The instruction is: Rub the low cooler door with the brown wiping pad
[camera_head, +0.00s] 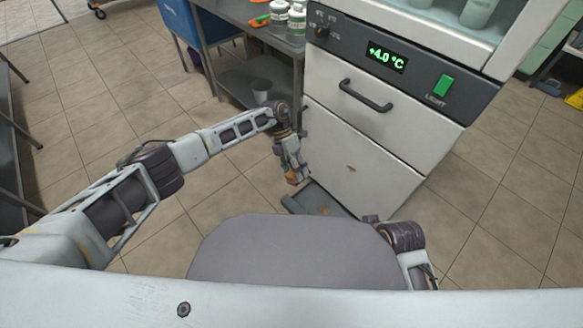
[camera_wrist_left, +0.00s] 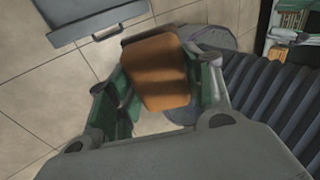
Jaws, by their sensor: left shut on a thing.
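The cooler is a white cabinet with a dark control strip. My left gripper (camera_head: 296,177) is down by the low door's left edge, close to the floor. The brown wiping pad (camera_wrist_left: 157,72) is between its fingers in the left wrist view, and the gripper is shut on it. In the head view the pad (camera_head: 291,178) is small and partly hidden by the fingers. I cannot tell whether it touches the door. My right gripper is not in view.
A drawer with a dark handle (camera_head: 366,95) is above the low door. A dark tray-like piece (camera_head: 318,203) lies on the floor at the cooler's base. A grey metal table (camera_head: 246,82) with jars and a cup stands left of the cooler. Tiled floor is open at left.

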